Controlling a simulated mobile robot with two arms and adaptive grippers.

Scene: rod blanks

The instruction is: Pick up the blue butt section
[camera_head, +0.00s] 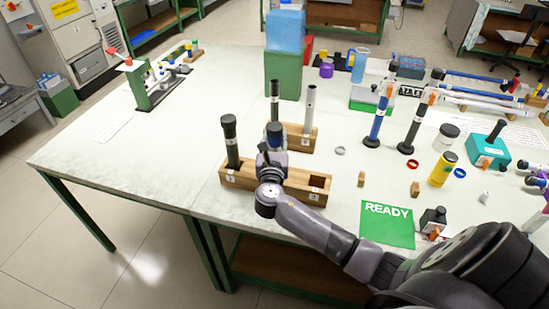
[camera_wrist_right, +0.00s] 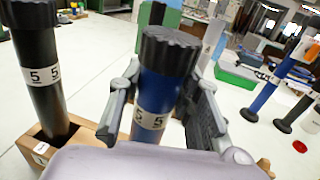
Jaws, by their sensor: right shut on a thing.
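The blue butt section (camera_wrist_right: 160,88) has a black ribbed cap and a white band marked 5. In the head view its top (camera_head: 274,133) shows above the front wooden block (camera_head: 238,177). My right gripper (camera_head: 271,158) is shut on it, with one finger on each side in the wrist view (camera_wrist_right: 163,105). Its lower end is hidden behind my gripper, so I cannot tell whether it is still in the block. A black section (camera_head: 232,146), also marked 5 in the wrist view (camera_wrist_right: 42,85), stands in the block's left hole. My left gripper is not in view.
A rear block (camera_head: 302,141) holds a black and a grey rod. Another blue rod (camera_head: 379,118) and a black rod (camera_head: 416,122) stand upright on the right. A green READY mat (camera_head: 388,236) lies at the front. The table's left side is largely clear.

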